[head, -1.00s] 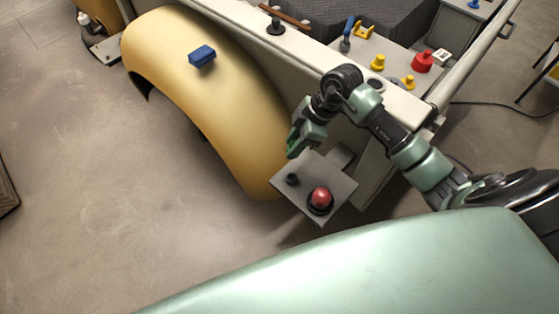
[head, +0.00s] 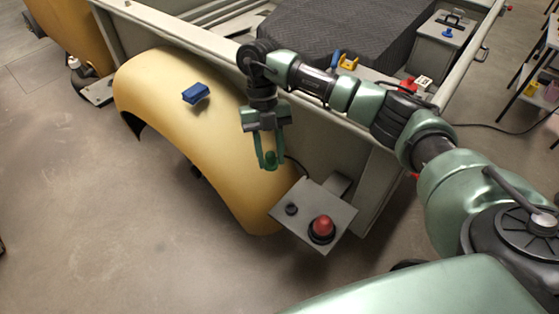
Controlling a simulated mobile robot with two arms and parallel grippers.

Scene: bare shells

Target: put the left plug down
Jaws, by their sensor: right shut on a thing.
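My right gripper (head: 269,162) hangs with its fingers down over the lower part of the yellow fender. It is shut on a small dark green thing (head: 270,157) between its fingertips, perhaps the plug; its shape is too small to be sure. A thin dark cord (head: 298,164) shows between the gripper and the grey plate (head: 330,201). The plate bears a small dark round fitting (head: 291,209) on its left and a red dome (head: 323,226) in a black ring. My left gripper is out of view.
A dark padded block (head: 340,35), a yellow piece (head: 348,62) and red pieces sit inside the trailer. The floor (head: 90,220) at left is clear.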

